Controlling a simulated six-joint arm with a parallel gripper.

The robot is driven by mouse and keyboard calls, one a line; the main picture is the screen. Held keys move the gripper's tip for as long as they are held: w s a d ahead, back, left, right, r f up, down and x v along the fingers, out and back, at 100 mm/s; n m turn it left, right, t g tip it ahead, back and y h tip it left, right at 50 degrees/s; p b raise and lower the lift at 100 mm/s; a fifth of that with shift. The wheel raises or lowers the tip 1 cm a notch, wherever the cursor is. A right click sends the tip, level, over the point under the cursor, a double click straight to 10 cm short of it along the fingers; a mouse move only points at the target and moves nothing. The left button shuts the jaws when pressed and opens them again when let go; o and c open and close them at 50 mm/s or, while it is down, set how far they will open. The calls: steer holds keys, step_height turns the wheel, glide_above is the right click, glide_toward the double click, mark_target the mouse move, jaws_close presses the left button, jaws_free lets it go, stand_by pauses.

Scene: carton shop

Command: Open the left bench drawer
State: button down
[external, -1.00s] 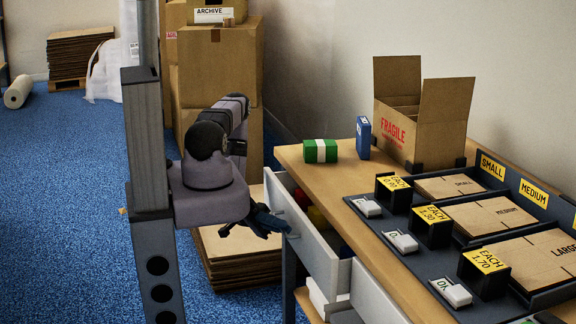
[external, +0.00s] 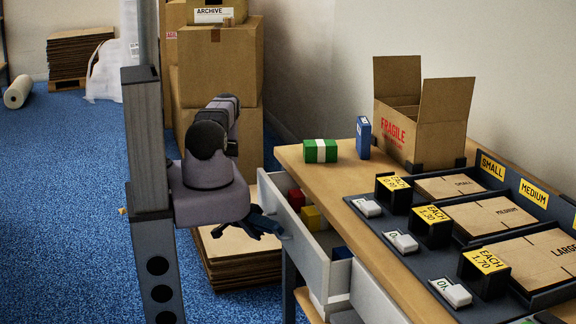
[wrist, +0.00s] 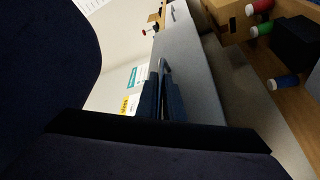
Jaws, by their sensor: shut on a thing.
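The left bench drawer (external: 307,253) is pulled partly out from under the bench top. Its pale front fills much of the wrist view (wrist: 195,75). My gripper (external: 276,230) is at the drawer front and shut on the drawer handle (wrist: 163,66); its two dark fingers (wrist: 163,98) sit on either side of the bar.
A second drawer front (external: 375,297) is to the right. A green box (external: 320,151), a blue box (external: 363,137) and a FRAGILE carton (external: 405,135) stand on the bench (external: 330,185). Stacked cardboard (external: 235,262) lies on the floor below my gripper.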

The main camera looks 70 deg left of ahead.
steer(key=s, duration=0.7)
steer(key=shift+a, duration=0.1)
steer(key=c, duration=2.2)
jaws_free()
steer(key=shift+s, duration=0.1)
steer(key=shift+b+v, duration=0.45)
steer(key=shift+v, duration=3.2)
